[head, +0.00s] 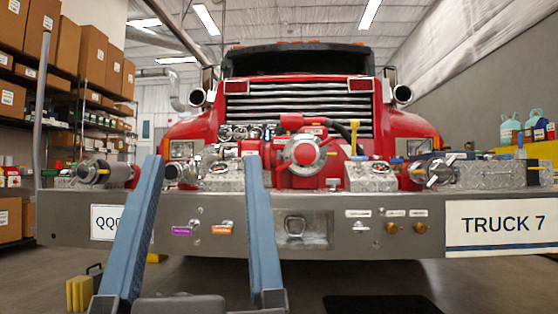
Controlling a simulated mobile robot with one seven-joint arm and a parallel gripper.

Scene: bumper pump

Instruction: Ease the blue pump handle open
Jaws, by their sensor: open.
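The pump (303,150) sits on the front bumper of a red fire truck, with a large round silver and red fitting. A small blue piece (397,161) shows on the deck right of the pump, and more blue shows at the foot of a yellow T-shaped lever (354,137). I cannot tell which blue part is the pump handle, or how far open it is. My gripper (204,160) appears as two long blue fingers rising from the bottom, wide apart and empty. They overlap the bumper's left half in the picture, and the right finger hides part of the pump's left side.
The steel bumper (340,238) spans the view, with small purple and orange labels, a recessed latch and two brass knobs (391,228). A yellow object (80,293) stands on the floor at left. Box shelves (85,50) line the left wall. A dark mat (380,304) lies in front.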

